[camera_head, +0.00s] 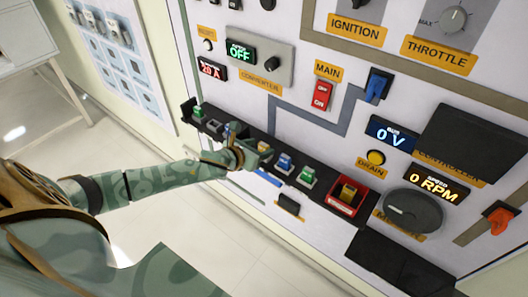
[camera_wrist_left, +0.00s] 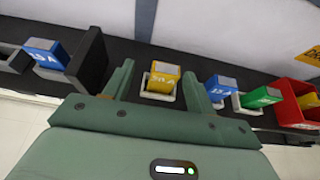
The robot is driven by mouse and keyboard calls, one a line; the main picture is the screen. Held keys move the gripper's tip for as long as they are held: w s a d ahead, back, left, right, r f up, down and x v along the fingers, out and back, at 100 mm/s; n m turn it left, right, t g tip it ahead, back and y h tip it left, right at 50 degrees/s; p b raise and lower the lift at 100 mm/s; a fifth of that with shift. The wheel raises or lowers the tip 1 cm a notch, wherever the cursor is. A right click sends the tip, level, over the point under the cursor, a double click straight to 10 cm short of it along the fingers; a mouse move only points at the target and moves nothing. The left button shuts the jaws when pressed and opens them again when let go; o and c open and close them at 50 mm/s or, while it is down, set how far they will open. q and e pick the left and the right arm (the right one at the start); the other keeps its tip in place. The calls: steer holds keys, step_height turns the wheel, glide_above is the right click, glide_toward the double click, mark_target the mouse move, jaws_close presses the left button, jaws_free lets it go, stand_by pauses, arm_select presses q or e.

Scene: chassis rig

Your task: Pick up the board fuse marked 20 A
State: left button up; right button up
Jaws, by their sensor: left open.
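A yellow fuse (camera_wrist_left: 163,76) stands in a light holder on the black rail, in the wrist view; its marking is too small to read surely. It also shows in the head view (camera_head: 264,147), just right of my left gripper (camera_head: 243,157). In the wrist view the jaws of my left gripper (camera_wrist_left: 158,72) are open, one finger on each side of the yellow fuse; I cannot tell whether they touch it. My right gripper is not in view.
On the rail (camera_head: 234,140), a blue fuse (camera_wrist_left: 222,87) and a green fuse (camera_wrist_left: 262,97) stand to the right. A red holder (camera_head: 346,208) with a yellow fuse is farther right. Another blue fuse (camera_wrist_left: 46,53) stands left, beside a dark block (camera_wrist_left: 88,60). Floor below is clear.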

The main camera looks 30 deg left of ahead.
mark_target(262, 148)
arm_select(q)
steer(key=x, duration=0.3)
steer(key=b+x, duration=0.1)
steer(key=shift+w+d+f, duration=0.15)
steer(key=shift+d+f, duration=0.15)
steer(key=shift+d, duration=0.1)
steer(key=shift+r, duration=0.1)
steer(key=c, duration=1)
steer(key=shift+c, duration=0.2)
